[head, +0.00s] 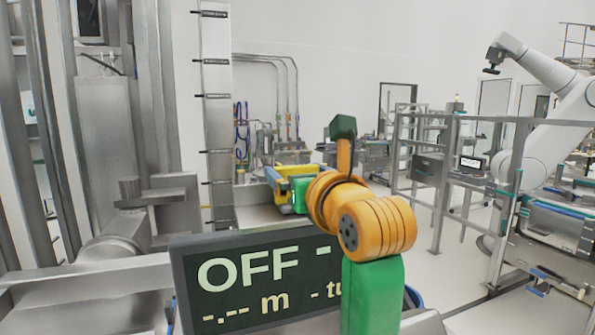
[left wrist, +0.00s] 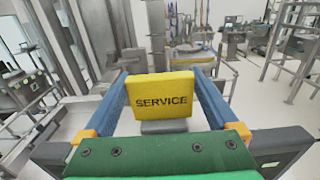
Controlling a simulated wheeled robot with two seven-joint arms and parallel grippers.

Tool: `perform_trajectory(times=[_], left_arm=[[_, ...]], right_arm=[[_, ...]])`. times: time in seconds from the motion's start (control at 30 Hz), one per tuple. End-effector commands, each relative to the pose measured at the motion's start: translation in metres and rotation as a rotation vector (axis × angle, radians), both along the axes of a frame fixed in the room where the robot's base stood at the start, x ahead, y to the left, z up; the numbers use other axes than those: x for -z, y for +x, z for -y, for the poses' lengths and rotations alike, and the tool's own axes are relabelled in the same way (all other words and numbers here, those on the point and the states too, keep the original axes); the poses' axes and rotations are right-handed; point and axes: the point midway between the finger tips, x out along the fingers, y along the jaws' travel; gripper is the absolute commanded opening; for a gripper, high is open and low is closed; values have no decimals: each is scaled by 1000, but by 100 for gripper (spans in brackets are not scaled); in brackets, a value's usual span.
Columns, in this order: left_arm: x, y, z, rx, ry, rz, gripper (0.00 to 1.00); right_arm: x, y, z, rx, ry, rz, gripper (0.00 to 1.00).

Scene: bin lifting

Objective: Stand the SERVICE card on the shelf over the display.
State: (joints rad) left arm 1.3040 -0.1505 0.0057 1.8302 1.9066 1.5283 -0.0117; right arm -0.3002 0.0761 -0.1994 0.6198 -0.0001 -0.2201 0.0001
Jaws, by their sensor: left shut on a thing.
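The yellow SERVICE card (left wrist: 161,95) is between the blue fingers of my left gripper (left wrist: 163,92) in the left wrist view. Its black lettering reads upright there and faces the camera. In the head view, my left gripper (head: 274,178) is beyond the orange wrist joints, shut on the card, with yellow showing at its fingers. It is held up in the air, above and behind the display as seen in the picture. The dark display (head: 250,280) reads OFF, and my arm covers its right part. I cannot make out the shelf clearly. My right gripper is not in view.
A tall grey post (head: 216,110) stands left of my gripper, and steel machinery (head: 110,150) fills the left side. A metal railing (head: 440,165) and a white robot arm (head: 545,150) stand at the right. Pale floor shows between.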

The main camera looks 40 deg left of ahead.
Motion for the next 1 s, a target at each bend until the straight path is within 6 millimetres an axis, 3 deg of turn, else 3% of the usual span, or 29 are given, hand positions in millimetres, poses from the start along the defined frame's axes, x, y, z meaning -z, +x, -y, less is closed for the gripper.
perform_trajectory(times=[0.03,0.07,0.37,0.47,0.73,1.0], left_arm=[[4,0,0,0,0,0,26],[3,0,0,0,0,0,98],[-5,0,0,-1,0,0,100],[2,-5,12,4,-1,3,100],[4,-35,69,6,2,3,100],[-1,-55,105,0,1,2,100]], right_arm=[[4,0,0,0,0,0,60],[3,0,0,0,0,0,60],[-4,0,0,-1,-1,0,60],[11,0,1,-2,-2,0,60],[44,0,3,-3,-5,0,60],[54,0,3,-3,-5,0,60]])
